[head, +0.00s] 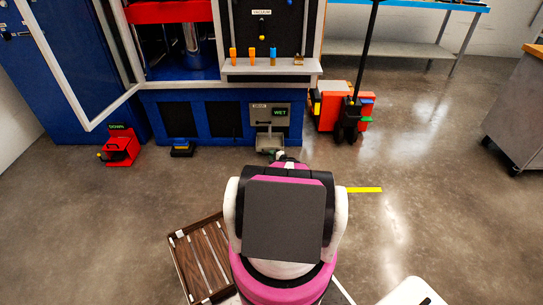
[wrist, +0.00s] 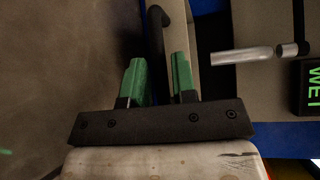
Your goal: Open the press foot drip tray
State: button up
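The press foot drip tray (head: 269,141) is a small grey tray front low on the blue press, under the panel marked WET (head: 280,112). In the wrist view its pale front (wrist: 178,18) stands beyond my fingers, with a dark bar handle (wrist: 156,28) along it. My gripper (wrist: 159,72) has two green fingers that stand apart, and nothing is held between them. The near end of the handle lies in line with the gap between the fingertips. I cannot tell whether it is inside the gap or just beyond. In the head view my arm hides most of the gripper (head: 279,156).
A silver lever (wrist: 240,56) sticks out beside the WET sign. A red pallet truck (head: 332,105) stands right of the press. A red jack (head: 120,147) and a black pedal (head: 182,148) are on the floor at left. A brown slatted crate (head: 180,252) lies near my base.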

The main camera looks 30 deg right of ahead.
jog(key=v, duration=1)
jog(key=shift+s, duration=0.1)
